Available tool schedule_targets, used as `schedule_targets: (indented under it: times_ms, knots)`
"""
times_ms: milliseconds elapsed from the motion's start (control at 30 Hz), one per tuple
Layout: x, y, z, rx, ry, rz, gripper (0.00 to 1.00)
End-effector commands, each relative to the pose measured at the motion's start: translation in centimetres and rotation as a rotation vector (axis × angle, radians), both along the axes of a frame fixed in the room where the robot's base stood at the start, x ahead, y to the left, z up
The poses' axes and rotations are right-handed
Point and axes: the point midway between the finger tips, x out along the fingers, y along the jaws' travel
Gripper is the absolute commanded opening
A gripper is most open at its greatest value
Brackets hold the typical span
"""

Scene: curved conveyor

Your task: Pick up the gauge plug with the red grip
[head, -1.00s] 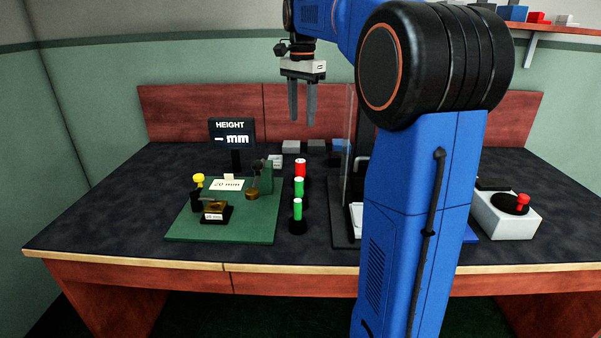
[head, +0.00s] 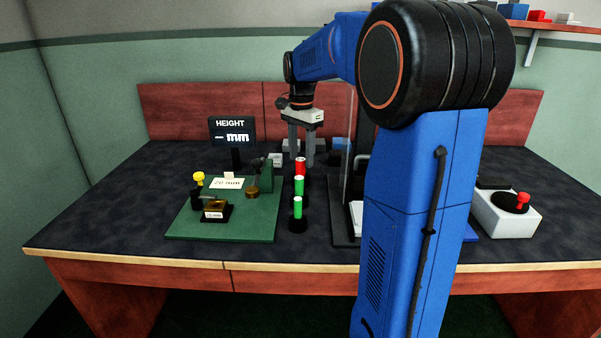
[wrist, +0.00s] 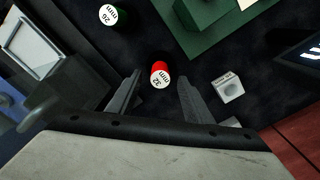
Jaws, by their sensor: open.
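The gauge plug with the red grip (head: 300,166) stands upright at the back of a row of plugs on the dark bench. Two plugs with green grips stand nearer the front, a middle one (head: 299,187) and a front one (head: 297,209). My gripper (head: 301,163) is open and empty, pointing down above and behind the red plug. In the wrist view the red plug (wrist: 160,74) shows its white top marked 32, just beyond and between the open fingertips (wrist: 158,76). One green plug (wrist: 111,16) marked 28 lies farther off there.
A green fixture plate (head: 222,237) with a height gauge stands left of the plugs, with a display (head: 232,132) behind it. A clear upright panel (head: 347,150) stands to the right. Small grey blocks (head: 291,146) sit behind, one near the right finger in the wrist view (wrist: 229,89).

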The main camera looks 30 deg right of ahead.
Motion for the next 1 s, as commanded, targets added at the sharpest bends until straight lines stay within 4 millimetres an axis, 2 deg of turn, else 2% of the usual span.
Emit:
schedule_targets:
  times_ms: [100, 200, 467, 500, 600, 700, 1000]
  knots:
    - [-0.1, 0.1, -1.6, 0.001, 0.002, 0.000, 0.46]
    - [0.0, 0.1, -2.4, 0.000, 0.000, 0.000, 0.46]
    - [0.0, 0.0, -2.7, 0.000, -0.001, 0.000, 0.46]
    - [0.0, 0.0, -2.7, 0.000, -0.001, 0.000, 0.44]
    - [0.0, 0.0, -2.7, 0.000, 0.000, 0.000, 0.20]
    - [0.0, 0.0, -2.7, 0.000, 0.000, 0.000, 0.00]
    - [0.0, 0.0, -2.4, -0.001, -0.001, 0.000, 0.00]
